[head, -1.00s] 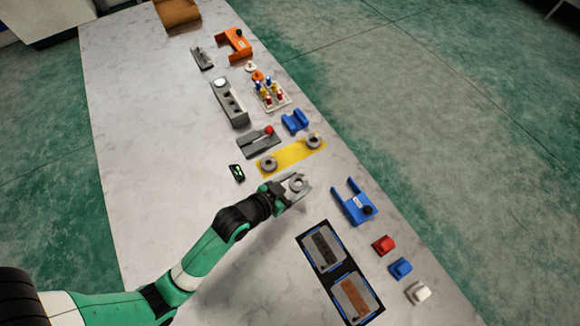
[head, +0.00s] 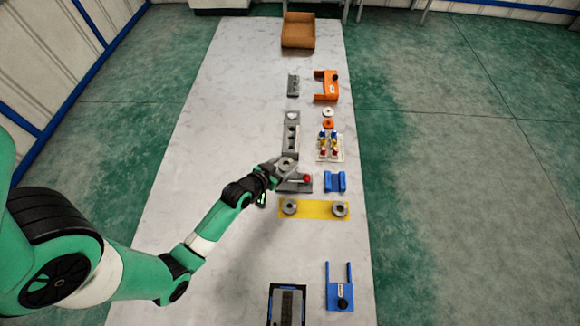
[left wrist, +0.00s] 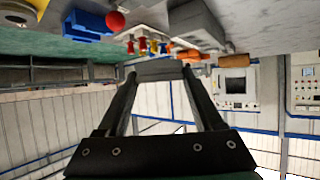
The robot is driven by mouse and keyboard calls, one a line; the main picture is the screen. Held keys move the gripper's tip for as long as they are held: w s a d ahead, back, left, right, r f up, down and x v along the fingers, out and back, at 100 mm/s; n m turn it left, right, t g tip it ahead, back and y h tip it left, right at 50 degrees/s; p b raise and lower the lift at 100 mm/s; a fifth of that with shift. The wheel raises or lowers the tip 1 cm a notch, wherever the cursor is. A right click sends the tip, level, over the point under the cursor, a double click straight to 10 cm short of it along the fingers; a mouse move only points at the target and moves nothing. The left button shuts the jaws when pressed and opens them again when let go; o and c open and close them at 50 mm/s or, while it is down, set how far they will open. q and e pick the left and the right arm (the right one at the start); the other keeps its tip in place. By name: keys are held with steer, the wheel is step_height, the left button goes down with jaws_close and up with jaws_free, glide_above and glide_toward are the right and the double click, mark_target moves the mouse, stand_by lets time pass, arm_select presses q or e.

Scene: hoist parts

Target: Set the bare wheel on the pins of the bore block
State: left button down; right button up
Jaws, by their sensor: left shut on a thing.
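My left gripper (head: 279,168) is shut on a grey ring-shaped wheel (head: 286,163), held above the table near the grey plate with a red knob (head: 298,182). In the left wrist view the two fingers of the gripper (left wrist: 160,80) close on a grey piece (left wrist: 158,67), seen edge-on. A long grey block (head: 291,138), which looks like the bore block, lies just beyond the wheel. It has dark round features along its top and a pale disc at its far end. I cannot make out its pins. My right gripper is out of view.
A yellow strip (head: 314,210) carries two grey wheels. Right of the block are a peg tray (head: 330,148) and a blue cradle (head: 335,181). Farther back are an orange bracket (head: 327,85) and a brown bin (head: 298,32). The table's left side is clear.

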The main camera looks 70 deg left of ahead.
arm_select(q)
steer(key=b, duration=0.5)
glide_above(285, 182)
step_height(285, 182, down, 5)
steer(key=shift+w+f, duration=0.1)
steer(key=shift+f+b, duration=0.6)
steer(key=shift+f, duration=0.2)
steer(key=shift+f, duration=0.3)
stand_by(1.0)
steer(key=shift+f+b, duration=0.85)
steer(key=shift+f, duration=0.25)
stand_by(0.6)
jaws_free()
steer(key=shift+f, duration=0.1)
